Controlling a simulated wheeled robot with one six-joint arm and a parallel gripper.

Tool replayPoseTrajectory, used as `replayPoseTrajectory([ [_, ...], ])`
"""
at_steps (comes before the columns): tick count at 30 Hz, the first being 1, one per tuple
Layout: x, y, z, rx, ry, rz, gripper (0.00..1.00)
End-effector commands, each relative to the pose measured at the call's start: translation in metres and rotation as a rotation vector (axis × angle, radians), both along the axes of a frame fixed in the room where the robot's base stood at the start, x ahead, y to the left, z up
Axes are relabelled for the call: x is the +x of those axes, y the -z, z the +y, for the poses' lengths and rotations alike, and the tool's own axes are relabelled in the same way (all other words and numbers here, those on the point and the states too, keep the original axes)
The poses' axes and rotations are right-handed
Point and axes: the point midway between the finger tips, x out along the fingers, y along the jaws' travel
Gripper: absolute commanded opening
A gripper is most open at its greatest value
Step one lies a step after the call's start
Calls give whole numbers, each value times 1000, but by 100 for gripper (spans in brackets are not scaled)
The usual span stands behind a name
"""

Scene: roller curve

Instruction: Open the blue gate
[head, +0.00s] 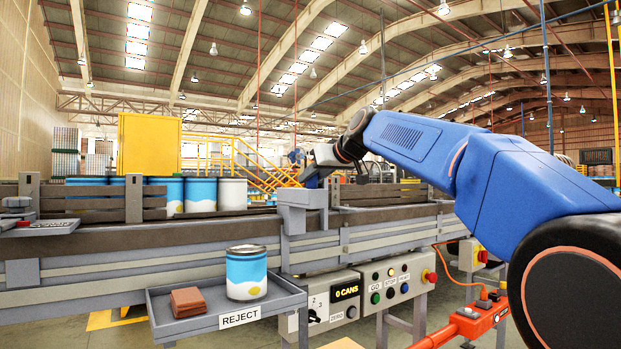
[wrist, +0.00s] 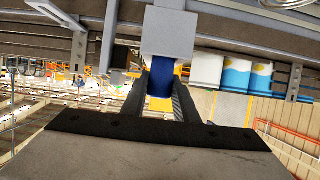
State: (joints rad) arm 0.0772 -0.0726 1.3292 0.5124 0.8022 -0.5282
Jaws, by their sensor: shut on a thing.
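In the wrist view, a blue piece (wrist: 160,86), which looks like the blue gate or its handle, sits between the two dark fingers of my gripper (wrist: 160,98). My gripper is shut on it. A grey block (wrist: 167,33) adjoins the blue piece. In the head view, my gripper (head: 312,178) is at the conveyor's rail, just above and behind a grey box-shaped housing (head: 301,199). Only a small dark-blue part shows there. The housing and my gripper hide most of the gate, so I cannot tell how far it is raised.
Several blue-and-white cans (head: 200,194) stand on the conveyor behind its rail, left of the housing. One can (head: 246,273) and a brown block (head: 188,301) sit on the reject tray (head: 285,300). A control panel (head: 395,278) and a counter reading 0 CANS (head: 346,291) are below.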

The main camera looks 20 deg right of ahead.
Motion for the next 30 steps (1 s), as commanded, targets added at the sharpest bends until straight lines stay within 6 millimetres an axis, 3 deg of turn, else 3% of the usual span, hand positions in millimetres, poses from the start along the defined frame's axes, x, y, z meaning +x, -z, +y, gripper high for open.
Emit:
replayPoseTrajectory([
  [1, -2, 0, 0, -2, 0, 3, 29],
  [3, -2, 0, 0, -2, 0, 3, 45],
  [16, -8, -3, -3, 0, 1, 0, 45],
  [30, -83, -36, -28, -1, 3, 0, 45],
])
